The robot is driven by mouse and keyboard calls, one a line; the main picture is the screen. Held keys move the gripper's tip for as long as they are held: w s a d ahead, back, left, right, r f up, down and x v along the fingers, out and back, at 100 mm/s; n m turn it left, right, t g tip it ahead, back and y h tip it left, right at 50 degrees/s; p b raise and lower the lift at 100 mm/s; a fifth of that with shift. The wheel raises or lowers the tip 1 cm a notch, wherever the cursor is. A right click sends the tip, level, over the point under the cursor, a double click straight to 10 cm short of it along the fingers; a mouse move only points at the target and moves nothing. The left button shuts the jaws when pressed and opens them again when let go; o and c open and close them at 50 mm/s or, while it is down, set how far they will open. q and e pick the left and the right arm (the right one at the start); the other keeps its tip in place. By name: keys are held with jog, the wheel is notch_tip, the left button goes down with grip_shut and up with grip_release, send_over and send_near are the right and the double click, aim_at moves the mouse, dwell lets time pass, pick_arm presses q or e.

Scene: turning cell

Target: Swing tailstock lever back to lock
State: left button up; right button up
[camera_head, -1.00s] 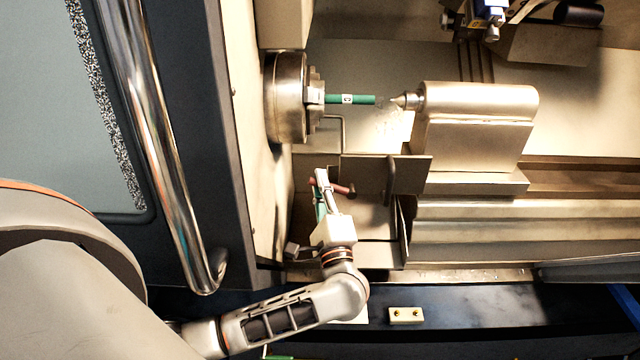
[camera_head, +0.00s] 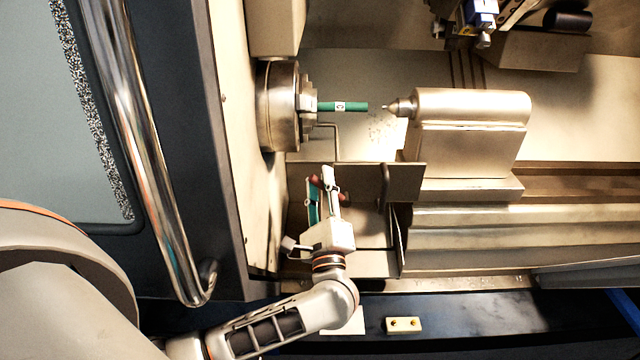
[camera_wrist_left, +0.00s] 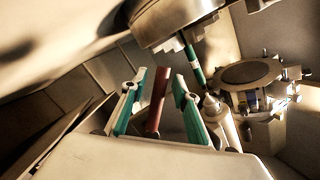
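My left gripper (camera_head: 319,178) reaches up from the bottom of the head view, its teal-padded fingers spread apart. A dark red handle (camera_head: 343,196), which looks like the lever, lies at the fingers and is partly hidden behind one of them. In the left wrist view the red handle (camera_wrist_left: 157,100) stands between the two open fingers, with gaps visible beside it. The tailstock (camera_head: 470,108) is at the right, its pointed centre facing the green bar (camera_head: 340,106) in the chuck (camera_head: 279,106). The tip and the bar's end look slightly apart. My right gripper is not in view.
An upright metal plate (camera_head: 407,182) stands just right of my left gripper. A shiny door handle (camera_head: 150,150) runs down the left. The tool turret (camera_wrist_left: 250,85) shows at the right of the wrist view. A small cream block (camera_head: 403,325) lies on the front ledge.

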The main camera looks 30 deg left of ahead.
pick_arm(q)
jog(key=v, duration=1.2)
